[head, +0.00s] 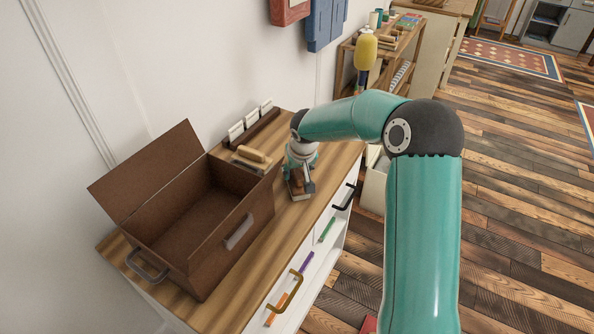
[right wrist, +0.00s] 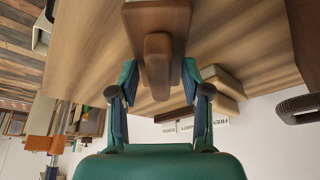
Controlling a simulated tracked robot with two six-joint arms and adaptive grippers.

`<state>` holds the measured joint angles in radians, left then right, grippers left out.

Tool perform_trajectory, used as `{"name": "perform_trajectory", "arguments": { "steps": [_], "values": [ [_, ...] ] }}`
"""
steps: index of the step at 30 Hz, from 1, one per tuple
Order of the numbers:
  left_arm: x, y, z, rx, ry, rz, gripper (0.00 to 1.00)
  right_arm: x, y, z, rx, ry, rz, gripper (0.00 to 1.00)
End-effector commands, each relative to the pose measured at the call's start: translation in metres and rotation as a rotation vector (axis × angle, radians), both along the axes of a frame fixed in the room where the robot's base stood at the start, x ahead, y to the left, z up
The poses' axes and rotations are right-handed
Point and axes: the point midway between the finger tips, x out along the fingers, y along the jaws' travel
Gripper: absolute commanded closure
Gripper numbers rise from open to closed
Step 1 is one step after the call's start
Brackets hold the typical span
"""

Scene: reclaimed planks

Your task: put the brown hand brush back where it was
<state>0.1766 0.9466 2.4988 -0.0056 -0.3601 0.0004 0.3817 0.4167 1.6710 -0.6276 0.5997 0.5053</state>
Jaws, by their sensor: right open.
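The brown hand brush (head: 297,193) lies on the wooden top of the cabinet, to the right of the brown box; in the head view it is partly hidden by my gripper. In the right wrist view the brush (right wrist: 157,62) shows its brown block and raised handle, just beyond the fingertips. My right gripper (head: 301,176) is over the brush, and its fingers (right wrist: 160,97) are apart, one to each side of the handle's line. It is open, and nothing is held. My left gripper is in neither view.
The open brown box (head: 205,215) stands on the cabinet top (head: 292,225) at left. A wooden-handled float (head: 250,157) lies behind the brush, near a dark rack (head: 252,128) with white cards. A shelf unit (head: 385,50) with a yellow bottle (head: 366,48) stands farther back.

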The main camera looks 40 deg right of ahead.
Motion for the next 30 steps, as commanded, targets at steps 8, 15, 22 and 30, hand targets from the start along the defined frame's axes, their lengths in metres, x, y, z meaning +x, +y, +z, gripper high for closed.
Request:
{"name": "perform_trajectory", "arguments": {
  "steps": [8,15,22,30],
  "values": [
    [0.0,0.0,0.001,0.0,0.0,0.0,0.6,-0.005,0.004,0.02,-0.001,-0.004,0.001,0.53],
    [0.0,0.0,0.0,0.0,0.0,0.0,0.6,-0.021,0.013,0.064,-0.001,-0.005,0.002,0.53],
    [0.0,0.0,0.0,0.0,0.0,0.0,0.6,-0.034,0.02,0.1,-0.001,-0.004,0.001,0.53],
    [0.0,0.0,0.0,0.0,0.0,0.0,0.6,-0.04,0.023,0.113,0.0,0.0,0.002,0.53]
  ]
}}
